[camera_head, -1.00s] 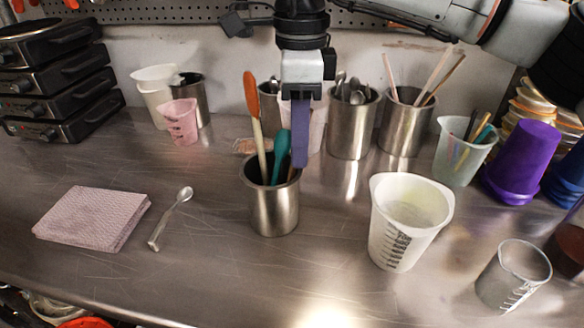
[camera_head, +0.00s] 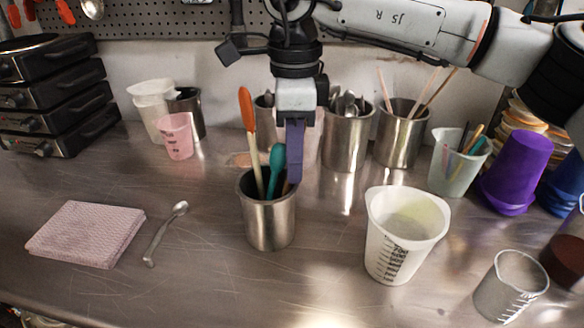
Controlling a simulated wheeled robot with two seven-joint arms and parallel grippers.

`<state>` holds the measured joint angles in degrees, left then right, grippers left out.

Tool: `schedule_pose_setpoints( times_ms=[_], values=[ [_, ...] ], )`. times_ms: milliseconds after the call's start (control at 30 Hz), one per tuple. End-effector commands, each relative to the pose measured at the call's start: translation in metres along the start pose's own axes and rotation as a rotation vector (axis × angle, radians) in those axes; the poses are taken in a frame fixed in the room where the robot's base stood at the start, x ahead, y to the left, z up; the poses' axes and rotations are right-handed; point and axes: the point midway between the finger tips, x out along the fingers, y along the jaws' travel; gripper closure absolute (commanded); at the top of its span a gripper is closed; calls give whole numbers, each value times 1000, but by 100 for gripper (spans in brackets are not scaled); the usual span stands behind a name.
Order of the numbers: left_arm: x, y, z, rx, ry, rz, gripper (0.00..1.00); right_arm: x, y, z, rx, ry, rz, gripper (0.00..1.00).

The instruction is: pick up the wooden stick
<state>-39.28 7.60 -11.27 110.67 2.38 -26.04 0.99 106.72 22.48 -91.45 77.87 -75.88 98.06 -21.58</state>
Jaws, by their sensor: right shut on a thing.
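A steel cup (camera_head: 269,224) stands upright at the middle of the table. In it are an orange-tipped spatula with a pale handle (camera_head: 251,142) and a teal spoon (camera_head: 276,167). A small brown bit of a wooden stick (camera_head: 286,188) shows at the cup's rim beside my fingers; the rest is hidden by the cup and gripper. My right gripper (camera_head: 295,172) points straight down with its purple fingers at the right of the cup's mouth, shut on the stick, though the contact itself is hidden. My left gripper is out of view.
Steel cups of utensils (camera_head: 346,145) and sticks (camera_head: 399,140) stand behind. A folded pink cloth (camera_head: 86,234) and a spoon (camera_head: 164,235) lie left. The front middle is clear.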

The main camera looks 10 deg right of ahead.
Motion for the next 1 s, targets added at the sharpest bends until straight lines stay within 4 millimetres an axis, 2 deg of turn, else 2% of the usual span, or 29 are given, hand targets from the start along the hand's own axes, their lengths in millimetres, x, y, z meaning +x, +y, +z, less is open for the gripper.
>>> schedule_pose_setpoints(
  times_ms=[133,267,700,800,1000],
  values=[
    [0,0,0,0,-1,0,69,-13,0,1,-1,-2,-2,100],
    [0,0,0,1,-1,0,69,-34,0,1,0,-2,-2,100],
    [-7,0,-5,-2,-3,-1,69,-139,0,1,0,-3,-2,100],
    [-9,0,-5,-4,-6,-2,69,-157,0,1,0,-3,-2,100],
    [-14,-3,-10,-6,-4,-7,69,-177,0,0,0,0,-1,100]
  ],
)
